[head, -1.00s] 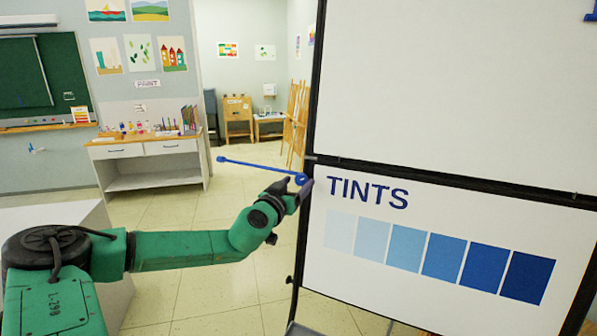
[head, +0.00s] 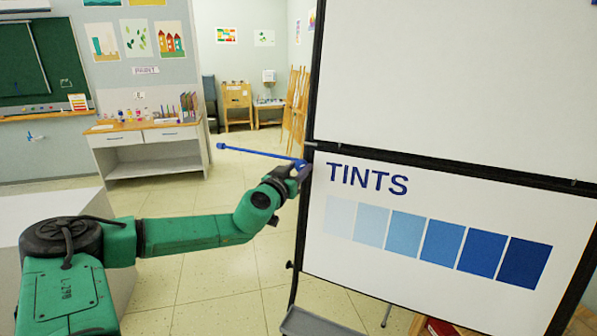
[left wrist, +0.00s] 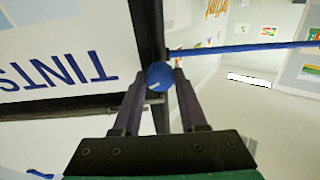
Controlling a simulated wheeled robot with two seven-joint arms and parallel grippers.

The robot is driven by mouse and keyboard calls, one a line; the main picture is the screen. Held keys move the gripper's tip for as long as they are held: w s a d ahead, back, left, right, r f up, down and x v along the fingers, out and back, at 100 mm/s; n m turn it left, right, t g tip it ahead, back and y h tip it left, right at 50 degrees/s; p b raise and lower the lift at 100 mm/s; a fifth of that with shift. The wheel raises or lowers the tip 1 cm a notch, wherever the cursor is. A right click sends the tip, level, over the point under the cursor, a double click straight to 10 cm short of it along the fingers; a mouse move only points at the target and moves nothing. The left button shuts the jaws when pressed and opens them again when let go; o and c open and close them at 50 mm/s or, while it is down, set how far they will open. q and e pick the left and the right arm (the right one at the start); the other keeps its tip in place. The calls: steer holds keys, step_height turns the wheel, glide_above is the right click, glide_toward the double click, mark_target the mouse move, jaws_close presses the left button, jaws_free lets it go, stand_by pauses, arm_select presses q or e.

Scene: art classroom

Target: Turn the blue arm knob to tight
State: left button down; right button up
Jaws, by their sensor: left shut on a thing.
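The blue arm knob (left wrist: 160,76) is at the left edge of the board stand's black frame, between my left gripper's fingertips in the left wrist view. In the head view the knob (head: 300,164) shows only in part behind the gripper. A blue arm (head: 255,153) runs out from it to the left, and it also shows in the left wrist view (left wrist: 245,48). My left gripper (head: 293,176) is shut on the knob. A light mark shows on the knob's face, but I cannot read any tight marking. My right gripper is in neither view.
The board (head: 430,230) with TINTS and blue swatches fills the right side, close to my left gripper. A low cabinet (head: 148,153) with art supplies stands at the back left. Easels (head: 296,108) stand farther back. The floor between is clear.

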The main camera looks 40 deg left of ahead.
arm_select(q)
steer(key=m+b, duration=0.1)
steer(key=b, duration=0.1)
steer(key=m+h+b, duration=0.1)
steer(key=m+b, duration=0.2)
steer(key=m, duration=0.1)
steer(key=shift+f+b, duration=0.3)
steer(key=shift+b, duration=0.1)
steer(key=m+h+b, duration=0.1)
steer(key=m, duration=0.2)
steer(key=shift+a+r, duration=0.1)
steer(key=shift+r, duration=0.05)
steer(key=m, duration=0.3)
steer(key=shift+r+h, duration=0.15)
steer(key=shift+h, duration=0.25)
steer(key=m, duration=0.3)
steer(key=shift+r+h, duration=0.1)
steer(key=shift+h, duration=0.2)
steer(key=m+p, duration=0.1)
steer(key=m, duration=0.3)
steer(key=shift+a+r+g+h+p, duration=0.1)
steer(key=shift+g+h+p, duration=0.2)
steer(key=shift+p, duration=0.1)
steer(key=m+g+p, duration=0.1)
steer(key=m+p, duration=0.2)
steer(key=m, duration=0.1)
steer(key=shift+r+m, duration=0.1)
steer(key=shift+m, duration=0.3)
steer(key=shift+m+p, duration=1.05)
steer(key=shift+m, duration=0.35)
